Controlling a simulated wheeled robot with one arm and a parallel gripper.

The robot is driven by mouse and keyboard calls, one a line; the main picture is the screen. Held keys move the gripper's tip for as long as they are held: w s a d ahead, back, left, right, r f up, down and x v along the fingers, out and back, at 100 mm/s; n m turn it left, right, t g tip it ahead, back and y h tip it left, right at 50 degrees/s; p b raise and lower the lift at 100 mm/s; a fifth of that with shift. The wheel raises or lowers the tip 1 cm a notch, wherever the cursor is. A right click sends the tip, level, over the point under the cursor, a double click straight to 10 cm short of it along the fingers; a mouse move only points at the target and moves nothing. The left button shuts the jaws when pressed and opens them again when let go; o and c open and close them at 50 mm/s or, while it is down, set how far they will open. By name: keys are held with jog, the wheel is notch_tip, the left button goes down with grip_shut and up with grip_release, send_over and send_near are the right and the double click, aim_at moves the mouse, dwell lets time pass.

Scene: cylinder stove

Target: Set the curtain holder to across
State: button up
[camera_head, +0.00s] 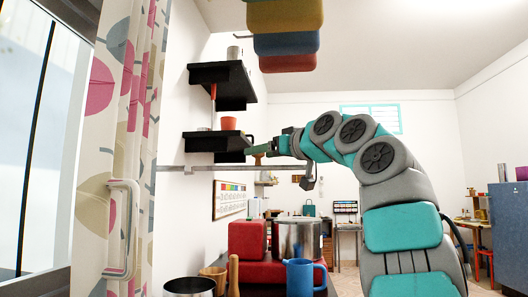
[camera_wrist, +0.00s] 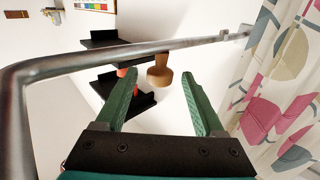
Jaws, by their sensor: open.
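The curtain holder is a grey metal bar (camera_head: 225,167) that sticks out level from the left wall beside the curtain. It also crosses the upper part of the wrist view (camera_wrist: 140,52), with a bent end at left and a wall mount near the curtain. A brown wooden knob (camera_wrist: 159,76) appears joined to the bar. My gripper (camera_head: 258,149) points left, just above the bar in the head view. In the wrist view its green fingers (camera_wrist: 155,80) are open, one on each side of the knob, with visible gaps. Whether the knob lies fully between the fingertips is unclear.
A patterned curtain (camera_head: 118,130) with a white handle (camera_head: 122,230) hangs at left by a window. Black wall shelves (camera_head: 222,80) hold small pots behind the bar. Below stand a steel pot (camera_head: 298,238), a blue mug (camera_head: 300,278) and red blocks. Coloured blocks hang overhead.

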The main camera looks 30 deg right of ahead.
grip_shut()
dwell(0.4)
dwell(0.9)
